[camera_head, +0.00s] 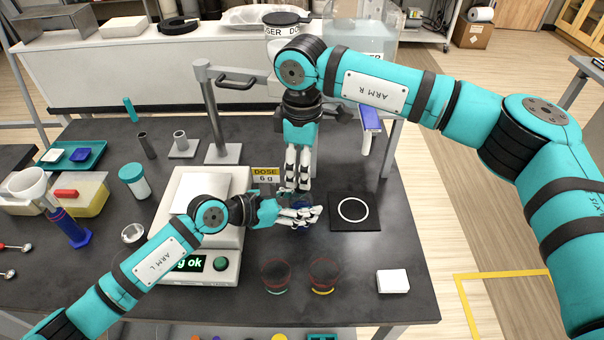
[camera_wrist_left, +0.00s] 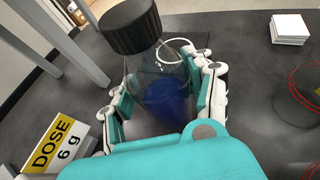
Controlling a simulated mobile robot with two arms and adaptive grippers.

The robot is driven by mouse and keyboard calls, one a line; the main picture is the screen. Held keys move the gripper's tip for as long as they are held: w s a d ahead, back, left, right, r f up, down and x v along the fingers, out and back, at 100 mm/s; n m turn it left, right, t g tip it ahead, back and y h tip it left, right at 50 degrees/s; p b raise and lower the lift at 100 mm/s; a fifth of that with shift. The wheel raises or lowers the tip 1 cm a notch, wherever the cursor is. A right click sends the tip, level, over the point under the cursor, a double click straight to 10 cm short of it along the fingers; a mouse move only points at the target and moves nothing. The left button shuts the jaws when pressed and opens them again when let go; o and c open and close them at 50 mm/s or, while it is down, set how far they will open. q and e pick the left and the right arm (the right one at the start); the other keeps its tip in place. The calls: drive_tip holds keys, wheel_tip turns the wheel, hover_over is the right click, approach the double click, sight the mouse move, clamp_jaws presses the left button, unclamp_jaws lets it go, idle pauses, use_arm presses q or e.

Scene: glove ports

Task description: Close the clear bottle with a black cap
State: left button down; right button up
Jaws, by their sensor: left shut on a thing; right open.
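The clear bottle (camera_wrist_left: 165,95) with dark blue contents stands between the fingers of my left gripper (camera_wrist_left: 163,92), which is shut on it. In the left wrist view the bottle leans, and the black cap (camera_wrist_left: 130,25) sits at its top. I cannot tell whether the cap is fully seated. In the head view my left gripper (camera_head: 308,216) holds the bottle low over the table, and the fingers hide most of it. My right gripper (camera_head: 298,182) points down from above, right by the bottle's top. It is open, and its fingers hide the cap there.
A dark mat with a white ring (camera_head: 352,211) lies right of the bottle. The scale (camera_head: 215,238) and a yellow "DOSE 6 g" sign (camera_head: 264,174) are to the left. Two clear cups (camera_head: 325,274) and a white block (camera_head: 393,281) stand nearer the front edge.

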drive_tip(key=shift+r, duration=0.5)
drive_tip(key=shift+c, duration=0.4)
